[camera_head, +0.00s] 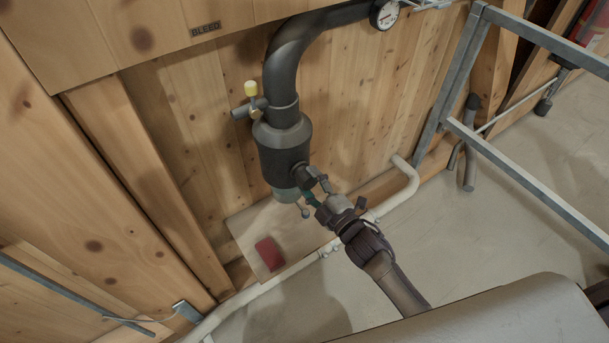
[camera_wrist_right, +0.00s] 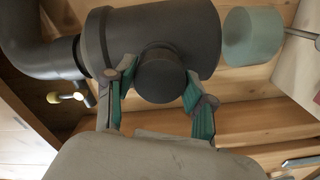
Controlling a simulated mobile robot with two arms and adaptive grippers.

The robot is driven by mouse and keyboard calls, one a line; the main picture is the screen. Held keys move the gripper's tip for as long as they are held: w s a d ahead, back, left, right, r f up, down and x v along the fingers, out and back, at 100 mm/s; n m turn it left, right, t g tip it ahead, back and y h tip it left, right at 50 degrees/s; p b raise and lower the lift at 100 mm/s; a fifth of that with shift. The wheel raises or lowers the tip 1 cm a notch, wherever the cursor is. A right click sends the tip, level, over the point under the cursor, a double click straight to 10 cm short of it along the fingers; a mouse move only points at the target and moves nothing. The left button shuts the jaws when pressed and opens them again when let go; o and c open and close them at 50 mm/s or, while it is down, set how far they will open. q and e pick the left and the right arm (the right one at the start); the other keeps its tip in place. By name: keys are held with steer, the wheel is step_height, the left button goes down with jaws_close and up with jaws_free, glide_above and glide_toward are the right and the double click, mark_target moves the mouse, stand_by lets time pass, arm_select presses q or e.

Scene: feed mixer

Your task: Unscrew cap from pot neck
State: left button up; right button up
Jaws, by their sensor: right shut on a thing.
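The dark pot (camera_head: 283,143) hangs on the thick black pipe against the plank wall; its body also shows in the wrist view (camera_wrist_right: 150,30). A dark round cap (camera_wrist_right: 162,82) sticks out of the pot's side toward my right wrist camera and sits on the neck, which it mostly hides. My right gripper (camera_head: 315,188) reaches up to the pot's lower front. In the wrist view its two green-padded fingers (camera_wrist_right: 158,98) lie on either side of the cap, shut on it. My left gripper is not in view.
A grey-green cup (camera_wrist_right: 252,37) sits at the pot's bottom end. A yellow-knobbed valve (camera_head: 251,90) stands beside the pot's upper part. A red block (camera_head: 269,254) lies on the board below. A pale pipe (camera_head: 402,193) runs low along the wall; a metal frame (camera_head: 530,170) stands right.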

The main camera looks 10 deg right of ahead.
steer(key=shift+p+v, duration=0.75)
steer(key=shift+v, duration=1.9)
